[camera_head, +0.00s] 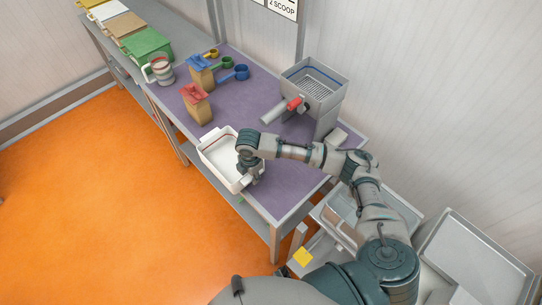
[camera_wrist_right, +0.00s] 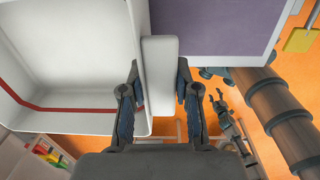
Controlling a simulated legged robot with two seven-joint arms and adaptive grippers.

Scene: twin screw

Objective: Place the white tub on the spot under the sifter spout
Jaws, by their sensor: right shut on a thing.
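The white tub (camera_head: 217,157) is at the front edge of the purple-topped bench, with a red line along its inner wall. It also fills the left of the right wrist view (camera_wrist_right: 70,65). My right gripper (camera_head: 250,178) is at the tub's near right end. In the right wrist view its fingers (camera_wrist_right: 158,95) are shut on the tub's white handle, one on each side. The grey sifter (camera_head: 312,88) stands at the back of the bench. Its spout (camera_head: 271,116) points front-left, behind the tub and apart from it. No marked spot shows under it.
Red (camera_head: 196,103) and blue-topped (camera_head: 200,74) bags, several scoops (camera_head: 241,72) and a pitcher (camera_head: 159,70) stand farther left along the bench. The purple bench top (camera_head: 275,182) is clear between tub and sifter. Metal trays (camera_head: 470,262) lie at the lower right.

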